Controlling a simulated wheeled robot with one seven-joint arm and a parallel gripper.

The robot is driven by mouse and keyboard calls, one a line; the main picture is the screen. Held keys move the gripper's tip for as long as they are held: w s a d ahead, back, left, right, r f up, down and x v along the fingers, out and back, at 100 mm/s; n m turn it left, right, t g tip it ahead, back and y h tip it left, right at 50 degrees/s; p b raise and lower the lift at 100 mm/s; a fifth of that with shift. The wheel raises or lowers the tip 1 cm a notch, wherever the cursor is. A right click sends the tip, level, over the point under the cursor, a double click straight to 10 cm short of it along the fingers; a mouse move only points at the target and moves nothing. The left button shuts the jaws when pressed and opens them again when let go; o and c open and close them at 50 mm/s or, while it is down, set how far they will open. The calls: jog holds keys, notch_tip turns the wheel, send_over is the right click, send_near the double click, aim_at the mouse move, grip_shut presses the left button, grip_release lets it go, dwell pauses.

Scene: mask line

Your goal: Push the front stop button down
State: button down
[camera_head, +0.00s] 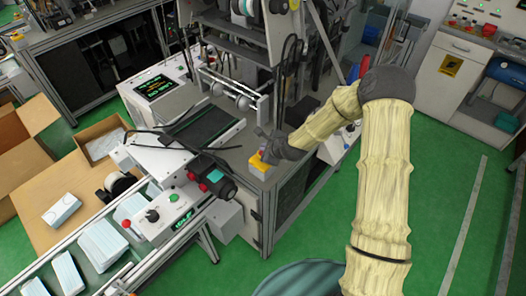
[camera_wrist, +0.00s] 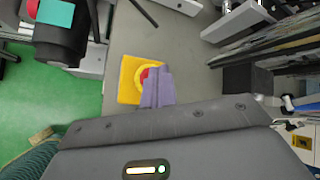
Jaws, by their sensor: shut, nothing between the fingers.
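The stop button is a red knob with a yellow ring on a yellow box. In the head view its yellow box (camera_head: 258,168) sits on the grey machine top near the front corner, partly behind my gripper (camera_head: 264,150). In the wrist view the red button (camera_wrist: 144,77) shows left of my purple-grey fingers (camera_wrist: 158,72). The fingers are shut together and empty. They overlap the button's right side in that view. I cannot tell whether they touch it or hover just above.
A control box (camera_head: 165,216) with another red button and a green one stands left, beside a dark device (camera_head: 212,178) with red knobs. A conveyor with mask stacks (camera_head: 100,243) runs at lower left. Machine frame parts rise behind my gripper. Green floor is open at right.

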jog(key=shift+r, duration=0.25)
jog(key=shift+r+p, duration=1.65)
jog(key=shift+r, duration=0.9)
jog(key=s+d+r+n+g+h+b, duration=0.1)
jog(key=s+d+r+n, duration=0.2)
jog(key=s+d+n, duration=0.2)
jog(key=s+d+r+n+g+h+b, duration=0.1)
jog(key=s+d+r+n, duration=0.3)
jog(key=s, duration=0.8)
jog(key=s+d+r+n+g+h+b, duration=0.1)
jog(key=s+d+r+n+g+h, duration=0.2)
jog(key=s+d+n, duration=0.5)
jog(key=s+r+n, duration=0.1)
jog(key=n, duration=0.2)
jog(key=shift+b, duration=0.35)
jog(key=shift+s, duration=0.1)
